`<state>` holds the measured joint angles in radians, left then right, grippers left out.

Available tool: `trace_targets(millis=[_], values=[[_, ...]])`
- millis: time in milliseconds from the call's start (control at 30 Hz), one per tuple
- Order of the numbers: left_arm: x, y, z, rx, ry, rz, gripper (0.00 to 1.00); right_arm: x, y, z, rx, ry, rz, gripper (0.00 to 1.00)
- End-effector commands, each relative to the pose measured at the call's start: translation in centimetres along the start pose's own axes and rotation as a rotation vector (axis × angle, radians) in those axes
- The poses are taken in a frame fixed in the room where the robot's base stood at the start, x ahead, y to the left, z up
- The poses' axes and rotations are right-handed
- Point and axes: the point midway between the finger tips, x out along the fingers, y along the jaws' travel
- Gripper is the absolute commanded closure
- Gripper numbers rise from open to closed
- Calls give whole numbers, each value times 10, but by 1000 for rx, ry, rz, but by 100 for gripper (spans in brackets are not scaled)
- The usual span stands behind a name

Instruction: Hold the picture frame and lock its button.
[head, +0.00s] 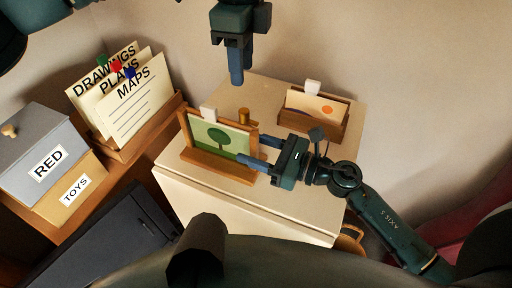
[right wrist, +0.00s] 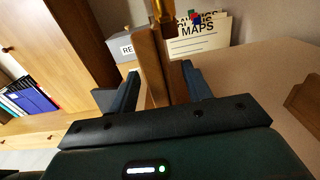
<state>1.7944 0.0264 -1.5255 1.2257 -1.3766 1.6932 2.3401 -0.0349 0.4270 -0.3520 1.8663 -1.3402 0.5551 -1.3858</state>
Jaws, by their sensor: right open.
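The picture frame (head: 196,133) with a green tree picture stands upright in a wooden base on the cream cabinet top, with a white tab above it. A brass button (head: 244,116) sticks up behind its top right part; it also shows at the top of the right wrist view (right wrist: 163,14). My right gripper (head: 254,150) is open at the frame's right end. In the right wrist view the frame's wooden end (right wrist: 150,65) lies between the two fingers (right wrist: 160,90); contact cannot be told. My left gripper (head: 236,68) hangs above and behind the frame, pointing down, apart from it.
A second wooden holder (head: 326,126) with an orange-dot picture and white tab stands at the back right of the cabinet top (head: 300,205). At left are a file box (head: 150,133) with labelled folders, a grey RED box (head: 40,135) and a TOYS box (head: 75,190).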

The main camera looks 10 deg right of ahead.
Motion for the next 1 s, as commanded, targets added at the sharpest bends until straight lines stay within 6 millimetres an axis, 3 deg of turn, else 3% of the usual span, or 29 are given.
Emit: trace_targets(millis=[200, 800, 1000], values=[[0, 0, 0, 0, 0, 0, 64, 0, 0, 0, 0, 0, 0, 52], [0, 0, 0, 0, 0, 0, 64, 0, 0, 0, 0, 1, 0, 100], [0, 0, 0, 1, 0, 0, 61, 0, 0, 0, 0, 1, 1, 100]])
